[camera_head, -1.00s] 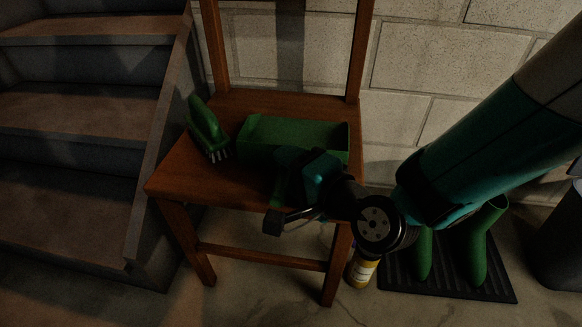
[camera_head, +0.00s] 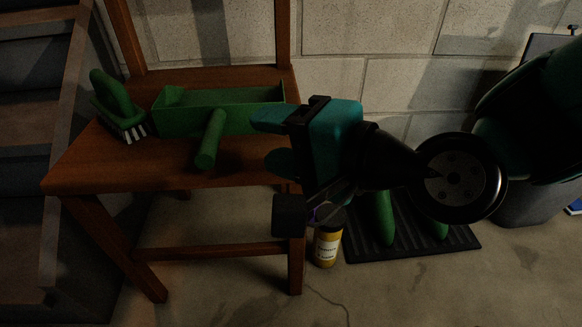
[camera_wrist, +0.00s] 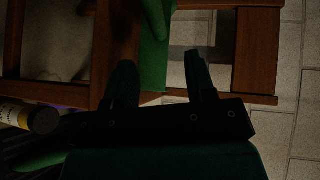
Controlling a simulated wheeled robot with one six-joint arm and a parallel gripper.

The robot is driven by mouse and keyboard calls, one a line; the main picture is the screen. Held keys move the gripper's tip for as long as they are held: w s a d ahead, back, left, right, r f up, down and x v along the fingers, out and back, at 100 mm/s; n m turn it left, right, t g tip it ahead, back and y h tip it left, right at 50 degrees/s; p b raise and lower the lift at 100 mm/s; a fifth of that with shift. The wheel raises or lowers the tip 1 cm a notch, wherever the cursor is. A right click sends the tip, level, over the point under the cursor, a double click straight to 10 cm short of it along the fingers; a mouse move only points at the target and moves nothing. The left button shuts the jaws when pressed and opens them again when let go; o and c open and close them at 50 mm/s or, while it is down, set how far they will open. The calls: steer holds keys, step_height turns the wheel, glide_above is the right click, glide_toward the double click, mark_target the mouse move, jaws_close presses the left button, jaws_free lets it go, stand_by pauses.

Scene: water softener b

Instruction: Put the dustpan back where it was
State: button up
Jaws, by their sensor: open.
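The green dustpan (camera_head: 232,112) rests on the seat of the wooden chair (camera_head: 82,172). Its short round handle points toward the front of the seat. My gripper (camera_head: 268,140) is open and empty, to the right of the handle and apart from it, near the seat's right edge. In the wrist view the two fingers of my gripper (camera_wrist: 160,82) are spread, with part of the green dustpan (camera_wrist: 153,62) beyond and between them. That view is dark, and most of the dustpan is out of frame or hidden there.
A green brush (camera_head: 118,105) with pale bristles lies on the seat left of the dustpan. A yellow-labelled bottle (camera_head: 327,246) stands on the floor by the chair's right front leg. Green boots (camera_head: 381,218) stand on a black mat (camera_head: 410,248). A block wall is behind; stairs are at left.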

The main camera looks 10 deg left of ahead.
steer(key=b, duration=0.1)
steer(key=d+b, duration=0.1)
steer(key=b, duration=0.1)
steer(key=shift+s+d, duration=0.2)
steer(key=shift+d, duration=0.1)
steer(key=shift+r+t, duration=0.1)
steer(key=shift+t, duration=0.2)
steer(key=s+d+f+n+g+h, duration=0.2)
steer(key=d+n+h, duration=0.1)
steer(key=d, duration=0.3)
steer(key=s+d+f+n+g+h, duration=0.2)
steer(key=d+f+n+h, duration=0.1)
steer(key=d, duration=0.4)
steer(key=s+d+f+n+g+h, duration=0.2)
steer(key=d+n+g+h, duration=0.1)
steer(key=d+n+h, duration=0.1)
steer(key=d+n, duration=0.1)
steer(key=d, duration=0.1)
steer(key=shift+s+d+f, duration=0.35)
step_height(320, 180, up, 65)
steer(key=p, duration=6.5)
